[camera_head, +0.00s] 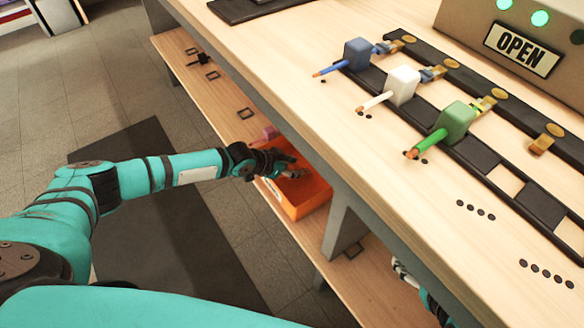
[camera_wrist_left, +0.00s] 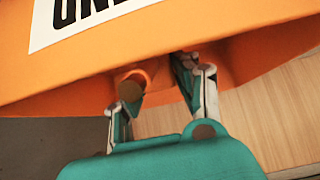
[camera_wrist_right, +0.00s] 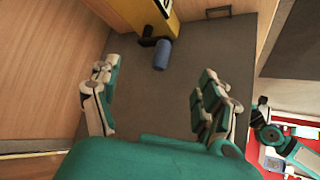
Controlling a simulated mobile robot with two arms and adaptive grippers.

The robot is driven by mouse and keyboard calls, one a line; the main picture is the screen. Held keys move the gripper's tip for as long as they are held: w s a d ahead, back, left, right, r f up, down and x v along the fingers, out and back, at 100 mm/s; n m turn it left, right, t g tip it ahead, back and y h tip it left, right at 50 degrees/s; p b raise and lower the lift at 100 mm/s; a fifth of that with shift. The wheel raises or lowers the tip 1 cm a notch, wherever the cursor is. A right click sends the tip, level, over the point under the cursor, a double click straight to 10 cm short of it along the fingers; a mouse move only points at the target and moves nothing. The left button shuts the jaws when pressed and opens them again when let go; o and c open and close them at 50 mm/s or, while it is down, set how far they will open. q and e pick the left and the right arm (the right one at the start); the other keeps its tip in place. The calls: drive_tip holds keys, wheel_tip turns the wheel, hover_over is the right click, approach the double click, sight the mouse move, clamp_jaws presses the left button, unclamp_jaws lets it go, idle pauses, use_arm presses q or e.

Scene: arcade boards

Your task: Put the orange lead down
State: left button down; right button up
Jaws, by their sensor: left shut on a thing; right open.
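My left gripper (camera_head: 284,166) is over the orange bin (camera_head: 303,205) on the lower shelf. In the left wrist view the gripper (camera_wrist_left: 160,78) is shut on the orange lead, whose round orange end (camera_wrist_left: 134,79) shows between the fingers, close to the bin's wall (camera_wrist_left: 70,75). The rest of the lead is hidden, and I cannot tell whether it touches the bin. My right gripper (camera_wrist_right: 150,105) is open and empty, low beside the table.
Blue (camera_head: 356,54), white (camera_head: 403,85) and green (camera_head: 456,122) block-ended leads lie on the tabletop by dark strips. A box with an OPEN sign (camera_head: 521,48) stands behind. A small pink block (camera_head: 270,132) is beside the bin. A blue cylinder (camera_wrist_right: 162,54) shows in the right wrist view.

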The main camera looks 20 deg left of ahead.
use_arm(q)
drive_tip(key=shift+f, duration=0.15)
drive_tip(key=c, duration=1)
unclamp_jaws()
use_arm(e)
drive_tip(key=shift+w+a+r+t, duration=0.2)
drive_tip(key=shift+w+r+t, duration=0.2)
drive_tip(key=shift+w+r, duration=0.1)
use_arm(q)
drive_tip(key=shift+o, duration=0.2)
use_arm(e)
drive_tip(key=shift+f, duration=0.1)
